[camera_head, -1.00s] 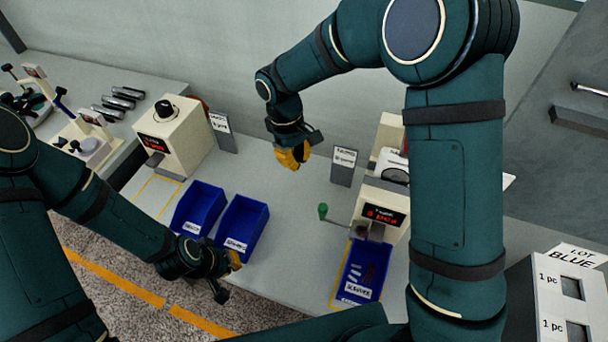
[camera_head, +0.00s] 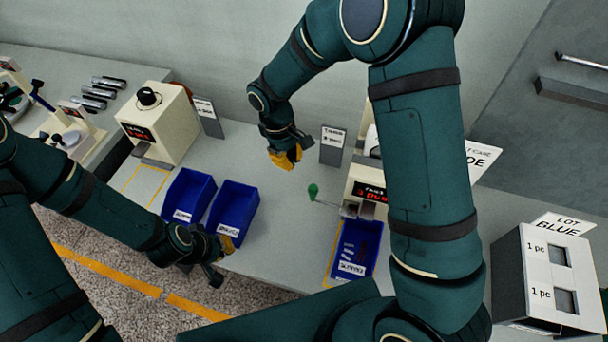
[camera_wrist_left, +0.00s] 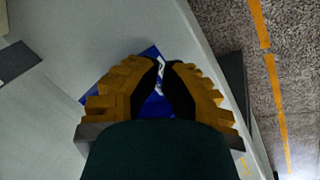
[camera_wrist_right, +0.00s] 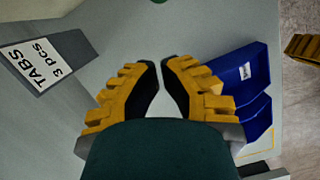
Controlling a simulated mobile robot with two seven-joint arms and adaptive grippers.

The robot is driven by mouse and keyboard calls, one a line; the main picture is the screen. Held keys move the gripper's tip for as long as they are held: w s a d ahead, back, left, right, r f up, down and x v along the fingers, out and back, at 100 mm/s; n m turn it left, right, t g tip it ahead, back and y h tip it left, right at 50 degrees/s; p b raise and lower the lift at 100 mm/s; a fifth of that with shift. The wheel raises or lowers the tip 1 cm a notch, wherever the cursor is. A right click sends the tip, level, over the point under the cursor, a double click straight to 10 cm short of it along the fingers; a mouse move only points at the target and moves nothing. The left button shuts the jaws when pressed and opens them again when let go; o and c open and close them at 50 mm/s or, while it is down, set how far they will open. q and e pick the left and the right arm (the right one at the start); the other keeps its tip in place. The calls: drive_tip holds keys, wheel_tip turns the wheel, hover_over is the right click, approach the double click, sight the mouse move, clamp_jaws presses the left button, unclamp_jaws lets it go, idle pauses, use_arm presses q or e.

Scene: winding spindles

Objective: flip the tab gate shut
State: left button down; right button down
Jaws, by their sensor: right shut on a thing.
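The tab dispenser, a cream box with a red display (camera_head: 368,190), stands right of centre, partly hidden behind my right arm. A lever with a green knob (camera_head: 313,190) sticks out to its left, and a grey spout piece (camera_head: 360,209) sits at its front. I cannot tell how the gate itself stands. My right gripper (camera_head: 288,160) is above the table, up and left of the green knob and apart from it. Its fingers (camera_wrist_right: 160,65) are nearly together; any held thing cannot be made out. My left gripper (camera_head: 222,262) is low by the blue bins, its fingertips (camera_wrist_left: 163,65) close together.
Two blue bins (camera_head: 190,192) (camera_head: 232,210) stand left of the lever. A third blue bin (camera_head: 355,245) with small parts is under the spout. A sign (camera_head: 333,145) stands behind. Another cream dispenser (camera_head: 160,125) is at left, and a LOT BLUE box (camera_head: 545,280) at right.

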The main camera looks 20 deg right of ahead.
use_arm(q)
drive_tip(key=shift+r, duration=0.1)
use_arm(e)
drive_tip(key=shift+s+d+f, duration=0.7)
drive_tip(key=shift+s+f, duration=0.15)
drive_tip(key=shift+f, duration=0.15)
drive_tip(key=shift+s+d+f, duration=0.65)
drive_tip(key=shift+s+f, duration=0.15)
drive_tip(key=shift+f, duration=0.15)
use_arm(q)
drive_tip(key=shift+d+f+b, duration=0.1)
drive_tip(key=shift+f+b, duration=0.2)
drive_tip(key=shift+f, duration=0.15)
use_arm(e)
drive_tip(key=s+d, duration=0.1)
drive_tip(key=d, duration=0.1)
drive_tip(key=s+d, duration=0.2)
drive_tip(key=shift+d, duration=0.1)
use_arm(q)
drive_tip(key=shift+r, duration=0.1)
use_arm(e)
drive_tip(key=shift+w+r, duration=0.1)
drive_tip(key=shift+w, duration=0.05)
